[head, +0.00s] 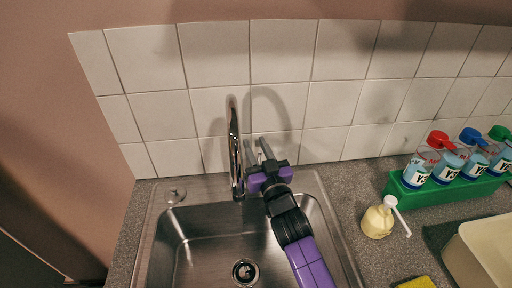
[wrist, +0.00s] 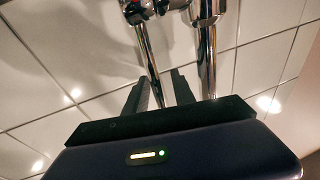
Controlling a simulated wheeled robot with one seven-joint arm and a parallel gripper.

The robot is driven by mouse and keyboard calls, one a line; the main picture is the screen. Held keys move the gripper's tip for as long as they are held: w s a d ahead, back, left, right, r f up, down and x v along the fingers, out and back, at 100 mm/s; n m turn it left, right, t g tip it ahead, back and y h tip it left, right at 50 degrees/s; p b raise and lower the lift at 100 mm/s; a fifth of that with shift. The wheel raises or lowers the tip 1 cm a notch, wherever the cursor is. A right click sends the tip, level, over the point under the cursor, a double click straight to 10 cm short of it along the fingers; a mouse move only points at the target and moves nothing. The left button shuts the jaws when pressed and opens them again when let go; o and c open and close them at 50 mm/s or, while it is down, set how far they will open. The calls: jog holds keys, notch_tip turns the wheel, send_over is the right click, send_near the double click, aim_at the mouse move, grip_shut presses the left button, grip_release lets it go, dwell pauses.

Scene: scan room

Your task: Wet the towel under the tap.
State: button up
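The chrome tap (head: 235,150) stands at the back of the steel sink (head: 185,222), its spout arching over the basin. It also shows in the wrist view (wrist: 207,45), with a thin chrome lever (wrist: 148,55) beside it. My gripper (head: 257,148) is just right of the spout, its fingers pointing at the tiled wall. In the wrist view my gripper (wrist: 162,90) has its fingers apart, with the lever seen in the gap between them; I cannot tell whether they touch it. No towel shows in either view. No water is seen running.
A green caddy (head: 450,193) with several colour-capped bottles stands on the right counter. A pale pump bottle (head: 378,221), a yellow sponge (head: 416,283) and a cream tub (head: 485,250) are also there. The tiled wall (head: 280,55) closes off the back. The basin looks empty.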

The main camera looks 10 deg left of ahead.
dwell(0.3)
jog(key=shift+p+v, duration=0.6)
jog(key=shift+v, duration=3.3)
